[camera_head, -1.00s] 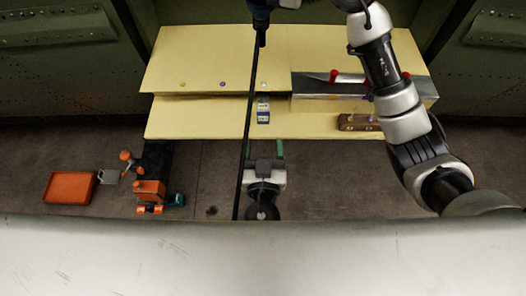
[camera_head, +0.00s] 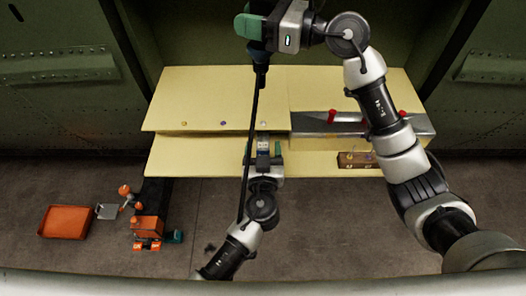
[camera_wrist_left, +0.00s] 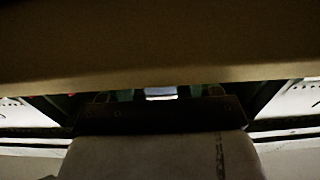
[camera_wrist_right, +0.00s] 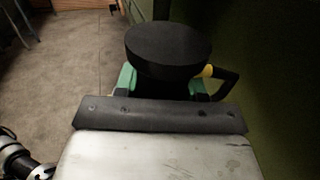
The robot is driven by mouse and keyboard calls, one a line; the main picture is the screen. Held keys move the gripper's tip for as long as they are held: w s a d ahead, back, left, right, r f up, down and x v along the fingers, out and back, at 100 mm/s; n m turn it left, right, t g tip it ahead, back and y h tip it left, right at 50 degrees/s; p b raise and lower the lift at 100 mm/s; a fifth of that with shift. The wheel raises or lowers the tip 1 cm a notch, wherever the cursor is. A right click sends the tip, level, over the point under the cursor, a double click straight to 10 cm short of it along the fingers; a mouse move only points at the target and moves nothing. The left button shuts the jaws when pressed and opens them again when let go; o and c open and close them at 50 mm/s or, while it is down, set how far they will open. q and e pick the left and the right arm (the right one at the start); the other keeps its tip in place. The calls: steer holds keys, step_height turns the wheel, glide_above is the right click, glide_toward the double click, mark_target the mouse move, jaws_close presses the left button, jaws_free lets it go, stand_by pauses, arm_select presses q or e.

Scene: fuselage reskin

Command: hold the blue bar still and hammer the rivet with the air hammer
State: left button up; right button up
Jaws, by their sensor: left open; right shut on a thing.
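The blue bar (camera_head: 263,145), a small blue and white block, is at the lower yellow panel. My left gripper (camera_head: 263,158) is open, with its green fingers either side of the bar; contact cannot be told. In the left wrist view the bar (camera_wrist_left: 161,93) shows between the fingers, under a wide panel edge. My right gripper (camera_head: 254,27) is shut on the black air hammer (camera_head: 261,72), which points down over the upper yellow panel. Small rivet heads (camera_head: 223,123) lie along the upper panel's front edge.
A black hose (camera_head: 249,160) hangs in front of the panels. A metal tray with red handles (camera_head: 333,117) and a brown rivet block (camera_head: 357,160) are to the right. An orange bin (camera_head: 63,221) and an orange tool stand (camera_head: 147,229) are on the floor at left.

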arm_select(q)
jaws_close()
stand_by(1.4)
